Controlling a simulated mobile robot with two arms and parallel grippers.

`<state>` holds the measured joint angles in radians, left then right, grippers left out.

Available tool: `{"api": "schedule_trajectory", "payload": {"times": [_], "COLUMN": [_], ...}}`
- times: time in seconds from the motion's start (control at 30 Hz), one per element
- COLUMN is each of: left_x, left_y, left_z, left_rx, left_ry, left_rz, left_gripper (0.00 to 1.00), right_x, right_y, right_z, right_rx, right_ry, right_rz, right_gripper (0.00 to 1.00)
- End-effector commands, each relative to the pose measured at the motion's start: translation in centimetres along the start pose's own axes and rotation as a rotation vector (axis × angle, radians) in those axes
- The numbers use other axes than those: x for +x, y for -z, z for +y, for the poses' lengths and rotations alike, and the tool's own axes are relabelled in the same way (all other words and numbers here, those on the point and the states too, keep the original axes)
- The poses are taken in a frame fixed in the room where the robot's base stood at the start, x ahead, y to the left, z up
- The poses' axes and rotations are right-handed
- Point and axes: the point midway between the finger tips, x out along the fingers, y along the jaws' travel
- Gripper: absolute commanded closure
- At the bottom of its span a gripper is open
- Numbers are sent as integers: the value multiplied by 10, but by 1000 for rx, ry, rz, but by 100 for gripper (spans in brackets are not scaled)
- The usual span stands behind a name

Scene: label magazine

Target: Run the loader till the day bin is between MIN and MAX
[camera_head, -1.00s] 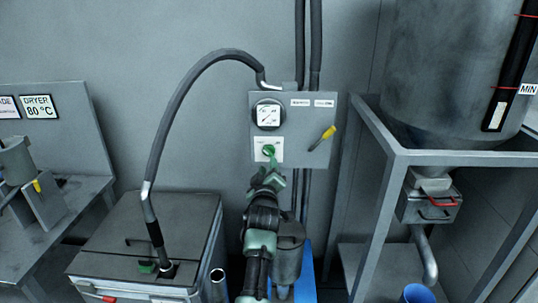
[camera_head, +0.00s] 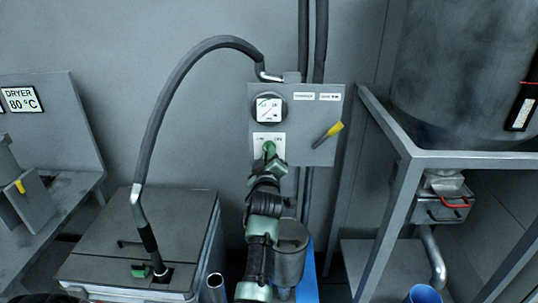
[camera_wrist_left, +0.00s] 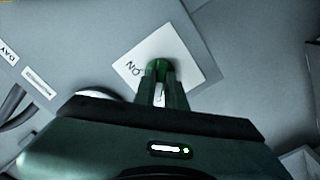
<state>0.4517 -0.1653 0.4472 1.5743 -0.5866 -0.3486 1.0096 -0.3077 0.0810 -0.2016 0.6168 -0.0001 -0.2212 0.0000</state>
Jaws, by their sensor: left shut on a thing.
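The loader's grey control panel (camera_head: 315,100) is on the wall, with a round gauge (camera_head: 269,109) and a yellow-handled lever (camera_head: 328,134) tilted up to the right. My left gripper (camera_head: 269,150) is at the green knob on a white plate (camera_head: 279,139). In the left wrist view the shut fingers (camera_wrist_left: 161,90) hold the green knob (camera_wrist_left: 158,66), beside the word ON on the plate. The day bin (camera_head: 450,75) is the big grey drum at upper right, with a dark sight strip (camera_head: 524,105) cut by the picture's edge. MIN and MAX marks are out of view. My right gripper is not in view.
A grey lidded box (camera_head: 140,245) stands at lower left, with a hose (camera_head: 165,110) running from it to the panel. A steel frame (camera_head: 392,215) carries the bin. A blue cup (camera_head: 424,294) is below the outlet pipe (camera_head: 431,252).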

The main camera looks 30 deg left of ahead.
Motion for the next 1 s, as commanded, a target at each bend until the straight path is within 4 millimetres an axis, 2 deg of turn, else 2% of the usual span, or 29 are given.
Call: {"api": "schedule_trajectory", "payload": {"times": [0.27,0.47,1.0], "left_x": [0,0,0], "left_y": [0,0,0], "left_z": [0,0,0], "left_rx": [15,90,558], "left_ry": [-1,-1,-1], "left_rz": [-1,0,0], "left_gripper": [100,100,100], "right_x": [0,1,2], "right_y": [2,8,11], "right_z": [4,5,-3], "right_rx": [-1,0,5], "right_ry": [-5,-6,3], "right_rz": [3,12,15], "right_gripper": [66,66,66]}}
